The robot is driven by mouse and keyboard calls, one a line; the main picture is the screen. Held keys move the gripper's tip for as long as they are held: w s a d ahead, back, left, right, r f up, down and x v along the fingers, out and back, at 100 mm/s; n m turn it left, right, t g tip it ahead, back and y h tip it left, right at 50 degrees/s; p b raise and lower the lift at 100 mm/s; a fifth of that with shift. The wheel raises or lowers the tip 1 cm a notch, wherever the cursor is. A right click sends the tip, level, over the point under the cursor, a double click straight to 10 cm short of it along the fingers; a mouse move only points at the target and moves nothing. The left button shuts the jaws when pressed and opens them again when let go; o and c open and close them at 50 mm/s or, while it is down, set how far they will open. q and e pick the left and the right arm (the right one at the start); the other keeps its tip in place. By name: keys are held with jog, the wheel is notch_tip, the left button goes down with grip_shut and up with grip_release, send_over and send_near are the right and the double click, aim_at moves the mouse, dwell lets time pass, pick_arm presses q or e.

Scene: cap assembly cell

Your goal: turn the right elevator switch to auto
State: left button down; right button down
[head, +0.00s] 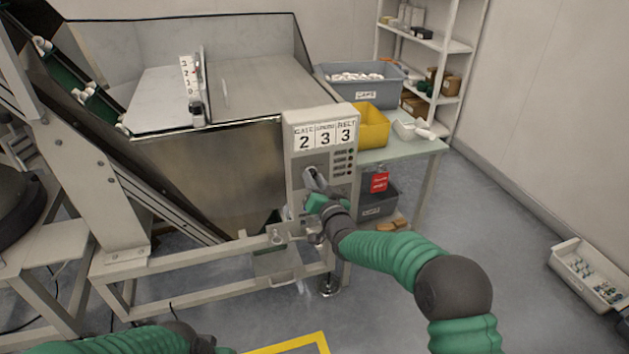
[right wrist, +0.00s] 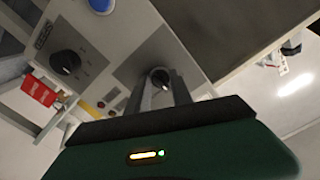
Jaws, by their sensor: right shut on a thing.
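The grey control box (head: 294,150) stands at the front right of the hopper, with a sign reading 2 3 3 at its top. My right gripper (head: 311,178) is at the lower front of this box. In the right wrist view, the right gripper's fingers (right wrist: 160,92) are closed around a dark rotary switch knob (right wrist: 160,77) on a dark plate. The fingers partly hide the knob, and I cannot read its setting or label. A second black knob (right wrist: 65,62) sits apart on the same panel. My left arm shows at the bottom edge; its fingertips are out of frame.
A blue button (right wrist: 102,5) and a red tag (right wrist: 38,91) are near the knobs. A green-topped table (head: 405,150) with a grey bin (head: 362,95) and yellow bin (head: 371,127) stands behind the box. The hopper frame's rail (head: 190,262) runs left.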

jog(key=shift+w+d+r+m, duration=0.15)
jog(key=shift+r+m, duration=0.15)
jog(key=shift+m, duration=0.3)
jog(key=c, duration=1.6)
grip_release()
jog(key=o, duration=0.5)
jog(key=shift+f, duration=0.2)
jog(key=p+v, duration=0.3)
jog(key=v, duration=1.4)
